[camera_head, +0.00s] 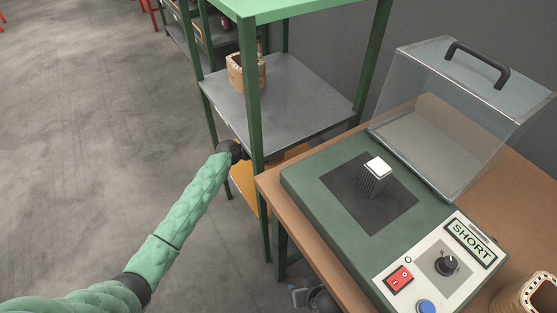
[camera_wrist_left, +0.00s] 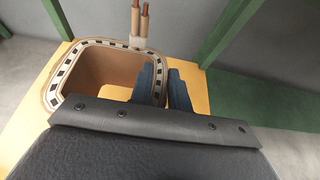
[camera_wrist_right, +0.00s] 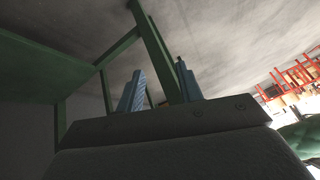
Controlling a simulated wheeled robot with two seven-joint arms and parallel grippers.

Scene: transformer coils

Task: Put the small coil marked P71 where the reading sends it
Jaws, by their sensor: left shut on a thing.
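A tan coil (camera_wrist_left: 95,98) with a dashed black-and-white rim and two copper leads is in the left wrist view. My left gripper (camera_wrist_left: 166,82) is shut on its right wall, one finger inside and one outside. The coil is over the yellow lower shelf (camera_wrist_left: 195,75); I cannot tell whether it rests there, and no mark is readable. In the head view my left arm reaches to the rack and its gripper is hidden. The tester (camera_head: 305,185) shows SHORT on its display (camera_head: 470,243). My right gripper (camera_head: 303,297) is partly visible below the table; its fingers (camera_wrist_right: 160,85) stand apart, empty.
Another tan coil (camera_head: 240,76) stands on the grey middle shelf (camera_head: 300,95). A third coil (camera_head: 530,297) is at the table's lower right. The tester's clear cover (camera_head: 430,110) is raised, and a ribbed block (camera_head: 373,182) stands on its dark pad. Green posts (camera_head: 249,90) frame the rack.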

